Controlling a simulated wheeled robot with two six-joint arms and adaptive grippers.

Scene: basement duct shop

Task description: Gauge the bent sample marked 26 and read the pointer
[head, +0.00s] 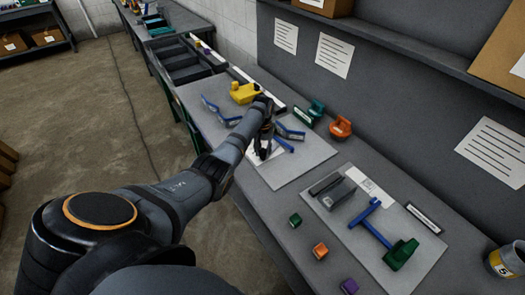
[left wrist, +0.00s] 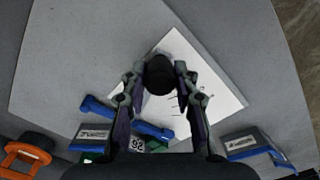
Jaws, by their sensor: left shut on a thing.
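My left gripper (head: 262,153) is over the grey board in the head view. In the left wrist view its fingers (left wrist: 160,82) are shut on a black round knob-like thing (left wrist: 159,74). A white sheet (left wrist: 208,78) with small dark marks lies under it. Blue bent pieces also show in the head view, at the left (head: 222,110) and right (head: 289,133) of the gripper.
A yellow tool (head: 244,93), a teal one (head: 316,108) and an orange one (head: 340,127) stand behind. A second board (head: 425,220) holds a blue tool with a green block (head: 401,254) and dark blocks (head: 337,195). Small cubes (head: 320,251) lie along the front edge.

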